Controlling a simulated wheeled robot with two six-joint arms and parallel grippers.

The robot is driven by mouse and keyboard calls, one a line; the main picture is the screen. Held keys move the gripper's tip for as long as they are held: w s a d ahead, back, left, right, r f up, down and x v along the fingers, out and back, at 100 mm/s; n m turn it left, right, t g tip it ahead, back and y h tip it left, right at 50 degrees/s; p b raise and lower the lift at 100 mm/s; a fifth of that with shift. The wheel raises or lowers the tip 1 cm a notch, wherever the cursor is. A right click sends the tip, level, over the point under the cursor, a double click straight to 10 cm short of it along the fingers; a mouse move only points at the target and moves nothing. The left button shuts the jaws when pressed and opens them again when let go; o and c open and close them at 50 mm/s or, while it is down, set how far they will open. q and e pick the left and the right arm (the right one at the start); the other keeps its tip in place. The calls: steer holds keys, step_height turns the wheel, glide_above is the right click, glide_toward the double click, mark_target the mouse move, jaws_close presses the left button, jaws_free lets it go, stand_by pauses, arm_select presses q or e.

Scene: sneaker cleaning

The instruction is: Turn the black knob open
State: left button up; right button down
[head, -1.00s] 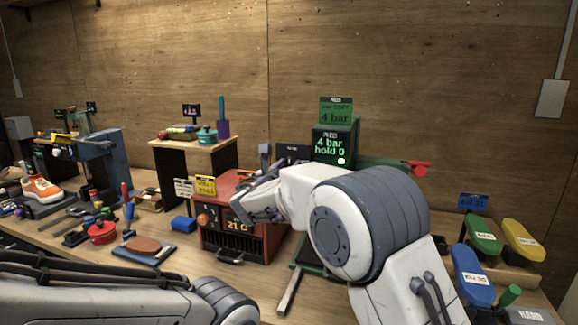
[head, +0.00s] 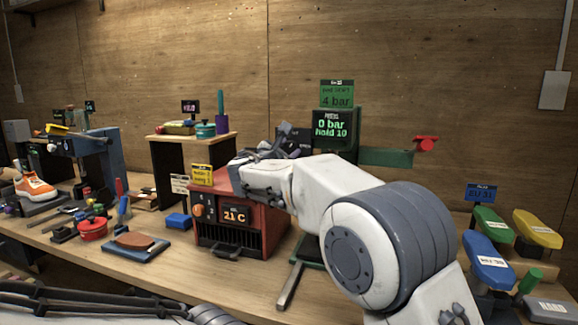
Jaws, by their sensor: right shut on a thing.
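My right gripper (head: 270,153) is raised over the back of the red oven (head: 238,238), beside the green press (head: 335,150). It is shut, with its fingers at a dark part next to the press. The black knob is not clearly seen; the fingers and wrist cover that spot. The press screen (head: 330,128) reads 0 bar, hold 10, and the green sign (head: 337,95) above it reads 4 bar. My left arm crosses the bottom left corner; its gripper is out of view.
The oven reads 21 C. An orange-and-white sneaker (head: 36,187) sits at the far left. A red pot (head: 93,229) and a blue block (head: 178,221) lie left of the oven. Blue (head: 487,262), green (head: 488,225) and yellow (head: 537,229) pads stand at the right.

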steer(key=m+b, duration=0.1)
steer(key=m, duration=0.1)
steer(key=m+b, duration=0.3)
steer(key=b, duration=0.1)
steer(key=shift+f+m, duration=0.25)
steer(key=shift+m, duration=0.15)
steer(key=m+b, duration=0.2)
steer(key=m, duration=0.1)
steer(key=shift+r+b, duration=0.1)
steer(key=shift+b, duration=0.3)
steer(key=shift+r+m+b, duration=0.1)
steer(key=shift+m+b, duration=0.5)
steer(key=shift+m, duration=0.6)
steer(key=shift+c, duration=2.3)
jaws_free()
steer(key=shift+s, duration=0.1)
